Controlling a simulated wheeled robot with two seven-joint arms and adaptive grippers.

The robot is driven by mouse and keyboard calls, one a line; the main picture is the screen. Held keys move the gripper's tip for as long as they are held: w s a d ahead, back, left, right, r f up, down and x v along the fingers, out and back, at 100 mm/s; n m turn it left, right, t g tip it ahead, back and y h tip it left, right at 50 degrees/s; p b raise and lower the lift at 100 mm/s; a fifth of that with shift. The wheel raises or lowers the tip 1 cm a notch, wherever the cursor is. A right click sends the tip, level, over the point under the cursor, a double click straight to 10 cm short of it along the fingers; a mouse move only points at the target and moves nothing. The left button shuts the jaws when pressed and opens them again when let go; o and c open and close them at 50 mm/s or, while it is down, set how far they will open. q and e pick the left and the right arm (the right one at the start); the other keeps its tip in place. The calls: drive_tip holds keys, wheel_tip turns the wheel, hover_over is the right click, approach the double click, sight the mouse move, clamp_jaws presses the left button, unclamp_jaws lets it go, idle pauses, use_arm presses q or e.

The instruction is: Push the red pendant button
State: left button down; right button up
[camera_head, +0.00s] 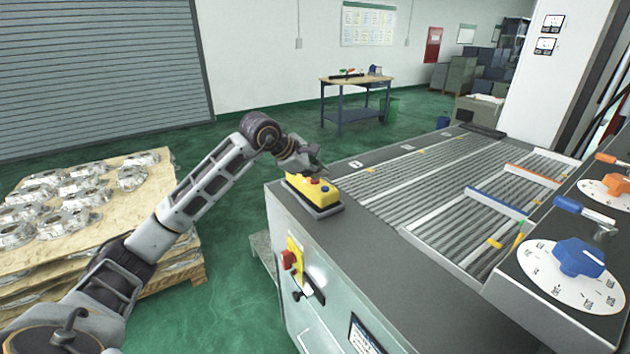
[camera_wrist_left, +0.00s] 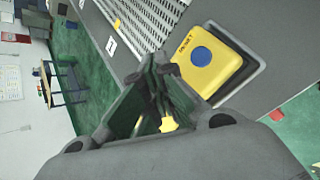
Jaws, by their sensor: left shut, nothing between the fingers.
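The yellow pendant (camera_head: 300,187) lies in a dark holder on the near left corner of the grey machine top. Its red button (camera_head: 314,181) shows just under my left gripper (camera_head: 318,168); a blue button (camera_head: 325,189) is beside it. My left gripper is shut and empty, with its fingertips close above the pendant; I cannot tell whether they touch the red button. In the left wrist view the shut fingers (camera_wrist_left: 160,68) cover part of the yellow pendant (camera_wrist_left: 222,72). The blue button (camera_wrist_left: 201,56) shows there, but the red one is hidden. My right gripper is not in view.
A roller bed (camera_head: 440,170) runs behind the pendant. A large blue knob (camera_head: 580,257) stands on the right panel. A red and yellow switch (camera_head: 290,259) is on the machine's front. A pallet of castings (camera_head: 185,255) stands at left, with green floor between.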

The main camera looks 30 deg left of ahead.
sight(317, 182)
use_arm(q)
drive_tip(key=shift+r, duration=0.15)
idle(0.4)
drive_tip(key=shift+r+p, duration=0.5)
drive_tip(key=shift+r, duration=0.2)
drive_tip(key=shift+r+p, duration=1.55)
drive_tip(key=shift+r, duration=0.95)
